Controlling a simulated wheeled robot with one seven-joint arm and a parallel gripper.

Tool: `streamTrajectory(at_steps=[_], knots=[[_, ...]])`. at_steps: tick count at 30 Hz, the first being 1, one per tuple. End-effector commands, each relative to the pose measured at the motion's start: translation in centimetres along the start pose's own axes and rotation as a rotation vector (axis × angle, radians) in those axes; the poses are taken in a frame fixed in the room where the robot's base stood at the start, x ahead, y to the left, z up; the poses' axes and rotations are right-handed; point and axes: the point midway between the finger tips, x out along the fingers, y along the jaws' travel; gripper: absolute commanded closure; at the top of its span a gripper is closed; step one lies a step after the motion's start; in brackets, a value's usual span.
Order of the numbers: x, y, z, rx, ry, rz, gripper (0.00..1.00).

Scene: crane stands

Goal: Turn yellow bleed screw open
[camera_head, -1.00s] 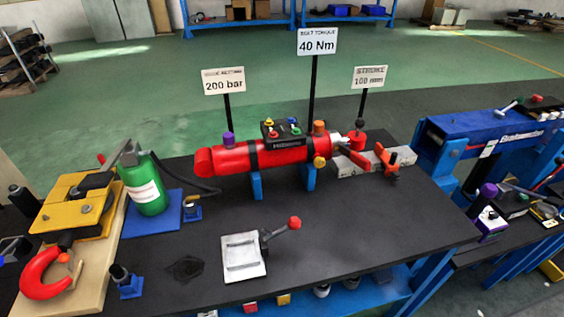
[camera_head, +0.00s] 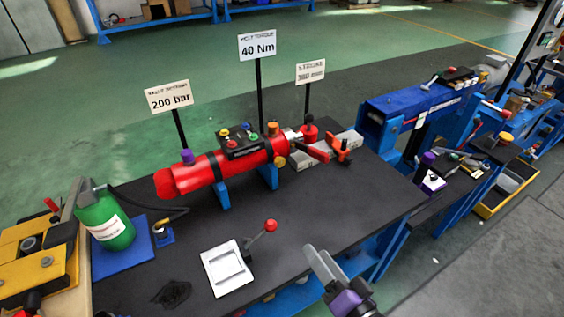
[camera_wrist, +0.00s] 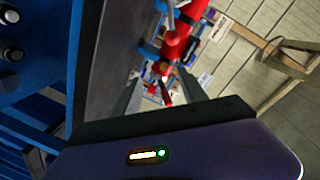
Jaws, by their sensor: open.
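The red cylinder (camera_head: 205,170) lies in black straps on blue supports on the dark bench. A small yellow knob (camera_head: 280,162), which looks like the yellow bleed screw, sits low on its right end, below an orange knob (camera_head: 272,129). My gripper (camera_wrist: 160,88) is open, and its two grey fingers are apart with nothing held between them. In the head view my grey and purple gripper end is at the bottom right, in front of the bench and well apart from the cylinder.
A lever with a red ball (camera_head: 271,225) rises beside a white plate (camera_head: 228,268) between my gripper and the cylinder. An orange clamp (camera_head: 338,149) stands right of the cylinder. Signs on posts (camera_head: 258,45) stand behind. A green bottle (camera_head: 106,222) is at left.

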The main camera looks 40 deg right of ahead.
Motion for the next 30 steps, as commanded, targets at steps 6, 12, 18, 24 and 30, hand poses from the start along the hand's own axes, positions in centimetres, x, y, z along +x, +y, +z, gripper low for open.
streamTrajectory(at_steps=[6, 12, 18, 24, 30], knots=[[8.7, 1.3, -3.3, 0.699, 0.064, 0.000, 0.50], [16.1, 1.8, -6.1, 1.522, 0.037, -0.056, 0.50], [19.7, 1.4, -7.1, 2.183, -0.060, -0.095, 0.50], [20.3, 1.2, -6.8, 2.465, -0.121, -0.091, 0.50], [21.8, 0.9, -6.9, 2.497, -0.129, -0.091, 0.50]])
